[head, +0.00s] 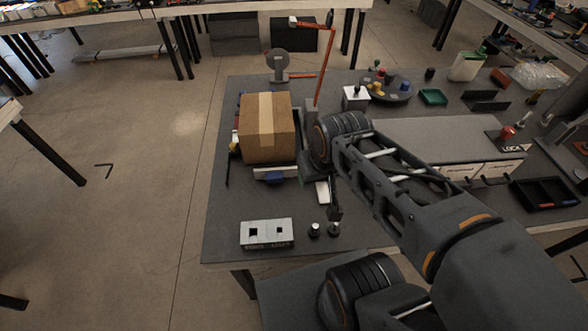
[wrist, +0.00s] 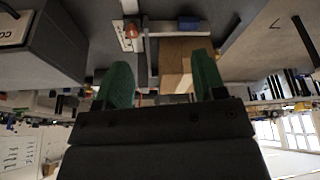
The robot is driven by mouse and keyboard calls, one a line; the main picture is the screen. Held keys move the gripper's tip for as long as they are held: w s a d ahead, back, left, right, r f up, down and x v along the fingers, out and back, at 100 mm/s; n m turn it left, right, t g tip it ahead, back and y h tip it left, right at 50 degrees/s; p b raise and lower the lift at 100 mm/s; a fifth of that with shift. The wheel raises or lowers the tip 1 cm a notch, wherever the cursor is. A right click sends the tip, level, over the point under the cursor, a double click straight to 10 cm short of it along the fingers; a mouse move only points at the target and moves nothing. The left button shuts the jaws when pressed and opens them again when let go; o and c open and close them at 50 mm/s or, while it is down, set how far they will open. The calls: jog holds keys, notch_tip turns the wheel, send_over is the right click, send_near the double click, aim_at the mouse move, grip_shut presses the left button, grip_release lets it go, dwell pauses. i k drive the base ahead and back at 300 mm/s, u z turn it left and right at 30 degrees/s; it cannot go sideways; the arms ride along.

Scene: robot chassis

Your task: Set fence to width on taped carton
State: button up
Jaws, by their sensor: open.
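A brown carton (head: 262,146) with a pale tape strip down its top sits on a low fixture at the table's left side. The carton also shows between my fingers in the wrist view (wrist: 176,62). A blue block (head: 275,178) is at the fixture's near edge and also shows in the wrist view (wrist: 188,23). I cannot tell for certain which part is the fence; an upright grey plate (head: 309,118) stands right of the carton. My gripper (wrist: 163,79) has two green fingers, apart and empty. In the head view it is mostly hidden by my arm, right of the carton.
A red pole (head: 325,70) rises behind the carton. A grey box-like unit (head: 450,143), a round tray (head: 388,92) and a black bin (head: 544,192) are to the right.

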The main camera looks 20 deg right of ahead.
aim_at(277, 174)
jog(key=k, duration=0.5)
jog(key=u, duration=2.25)
jog(key=i, duration=2.4)
jog(key=z, duration=3.65)
